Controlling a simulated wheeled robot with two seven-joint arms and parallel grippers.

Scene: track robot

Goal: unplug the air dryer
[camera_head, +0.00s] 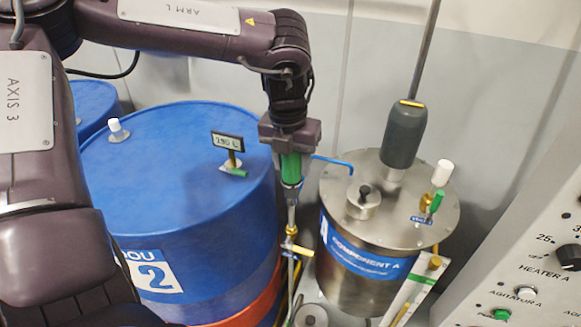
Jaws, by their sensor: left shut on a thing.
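My left gripper (290,142) points down between the blue drum and the steel tank. It is shut on a green cylindrical piece (291,168), which looks like the air dryer. The piece stands upright in line with the pipe. Whether it is still joined to the pipe is hard to tell. The fingers' contact with it is partly hidden by the gripper body. My right gripper is not in view.
A large blue drum (180,225) with a level display (227,140) stands left. A steel tank labelled Component A (340,215) with a grey motor (404,135) and valves stands right. A blue hose (333,161) and yellow-handled valve (297,249) are close by. A control panel (535,262) fills the lower right.

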